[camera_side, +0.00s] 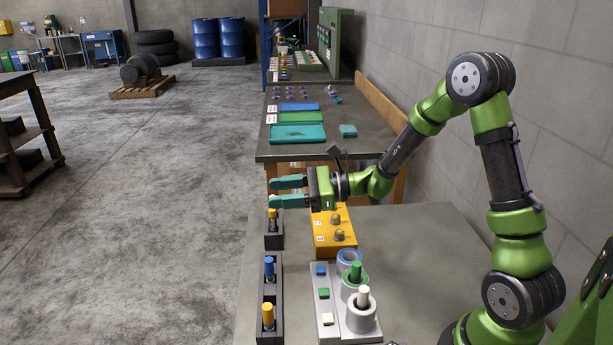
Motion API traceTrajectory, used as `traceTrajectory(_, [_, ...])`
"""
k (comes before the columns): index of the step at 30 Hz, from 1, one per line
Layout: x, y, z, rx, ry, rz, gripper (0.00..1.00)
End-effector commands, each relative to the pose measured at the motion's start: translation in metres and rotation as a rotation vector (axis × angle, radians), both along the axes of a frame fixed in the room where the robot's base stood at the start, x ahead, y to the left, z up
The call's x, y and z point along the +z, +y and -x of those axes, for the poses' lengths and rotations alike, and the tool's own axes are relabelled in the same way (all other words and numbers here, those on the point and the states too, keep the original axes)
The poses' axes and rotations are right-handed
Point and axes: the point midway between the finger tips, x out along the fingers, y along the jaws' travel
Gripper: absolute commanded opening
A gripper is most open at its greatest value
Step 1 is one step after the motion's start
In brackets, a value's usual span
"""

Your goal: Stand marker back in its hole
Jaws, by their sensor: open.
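My gripper (274,191) is open and empty, its teal fingers pointing left above the dark holder at the table's left edge. A marker with a yellow top (272,217) stands in that holder (273,240), just below the fingers. A blue marker (269,266) and another yellow one (267,313) stand in the longer dark holder (273,290) nearer the camera. On a grey plate, a green marker (355,271) stands in a green-rimmed cup (352,287) and a white marker (363,295) in a white cup (361,318). The blue-rimmed cup (349,256) shows no marker.
A yellow box (322,245) with two grey knobs sits beneath my wrist. The grey plate (334,298) carries blue, green and white squares. A further table (263,152) with teal, green and blue trays stands behind. The table's right middle (420,232) is clear.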

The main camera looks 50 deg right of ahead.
Motion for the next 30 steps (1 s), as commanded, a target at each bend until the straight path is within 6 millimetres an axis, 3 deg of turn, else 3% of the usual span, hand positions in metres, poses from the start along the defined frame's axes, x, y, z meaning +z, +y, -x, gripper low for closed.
traceTrajectory(1, [0.016,0.025,0.019,0.111,-0.035,0.114,0.48])
traceTrajectory(3, [0.027,0.053,0.052,0.263,-0.076,0.292,0.48])
traceTrajectory(6, [0.034,0.076,0.100,0.458,-0.147,0.566,0.48])
traceTrajectory(10, [0.038,0.079,0.154,0.655,-0.263,0.937,0.48])
traceTrajectory(15, [0.046,0.054,0.202,0.806,-0.440,1.417,0.48])
traceTrajectory(21, [0.063,0.024,0.223,0.846,-0.593,1.798,0.48])
traceTrajectory(30, [0.069,0.014,0.227,0.850,-0.633,1.909,0.48])
